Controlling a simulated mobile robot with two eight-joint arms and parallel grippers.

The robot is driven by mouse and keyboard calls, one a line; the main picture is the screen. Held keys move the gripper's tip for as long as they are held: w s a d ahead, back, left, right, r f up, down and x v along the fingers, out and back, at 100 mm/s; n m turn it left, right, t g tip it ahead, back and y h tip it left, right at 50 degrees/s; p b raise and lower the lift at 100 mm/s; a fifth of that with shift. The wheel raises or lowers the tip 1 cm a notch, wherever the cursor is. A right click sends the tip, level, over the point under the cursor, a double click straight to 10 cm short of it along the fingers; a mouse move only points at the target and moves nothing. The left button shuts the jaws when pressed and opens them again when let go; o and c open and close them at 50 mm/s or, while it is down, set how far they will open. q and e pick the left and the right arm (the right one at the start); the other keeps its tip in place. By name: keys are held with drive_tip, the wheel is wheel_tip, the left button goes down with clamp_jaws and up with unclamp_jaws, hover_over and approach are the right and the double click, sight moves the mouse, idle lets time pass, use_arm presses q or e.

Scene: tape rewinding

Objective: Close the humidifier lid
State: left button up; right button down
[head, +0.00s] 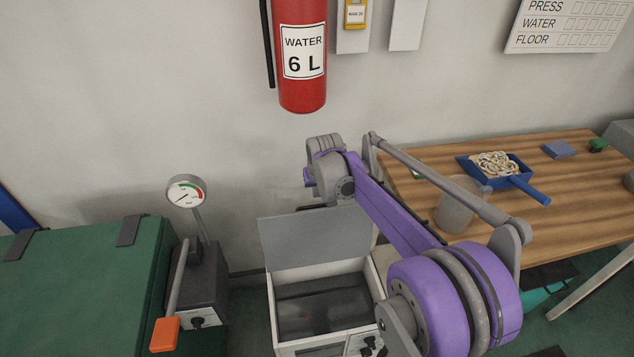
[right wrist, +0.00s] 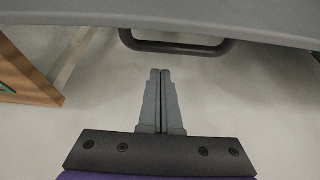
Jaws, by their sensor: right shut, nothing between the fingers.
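The humidifier (head: 278,320) is a white box on the floor, with a dark interior that shows from above. Its grey lid (head: 290,240) stands open, raised at the back edge. In the right wrist view the lid (right wrist: 230,15) spans the top, with a dark bar handle (right wrist: 178,47) along its edge. My right gripper (right wrist: 160,75) is shut and empty, its fingertips just short of the handle and apart from it in that view. In the head view my right arm reaches over to the lid's far side, and the fingertips are hidden. My left gripper is not in view.
A green case (head: 75,290) and a grey unit with a gauge (head: 187,191) and orange-handled lever stand to the left. A wooden table (head: 560,200) with a blue dustpan (head: 515,177) and a translucent cup (head: 455,205) is to the right. A red extinguisher (head: 300,85) hangs behind.

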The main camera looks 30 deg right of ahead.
sight(320, 206)
drive_tip(key=shift+s+a, duration=0.15)
drive_tip(key=shift+s, duration=0.35)
drive_tip(key=shift+s+a, duration=0.15)
drive_tip(key=shift+s, duration=0.35)
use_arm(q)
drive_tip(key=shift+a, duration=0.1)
use_arm(e)
drive_tip(key=shift+s, duration=0.1)
drive_tip(key=shift+s+a+r+t, duration=0.2)
drive_tip(key=shift+s+r+t, duration=0.15)
drive_tip(key=shift+s, duration=0.25)
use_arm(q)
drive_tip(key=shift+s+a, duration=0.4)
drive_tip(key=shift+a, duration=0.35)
use_arm(e)
drive_tip(key=shift+f, duration=0.1)
drive_tip(key=shift+s, duration=0.1)
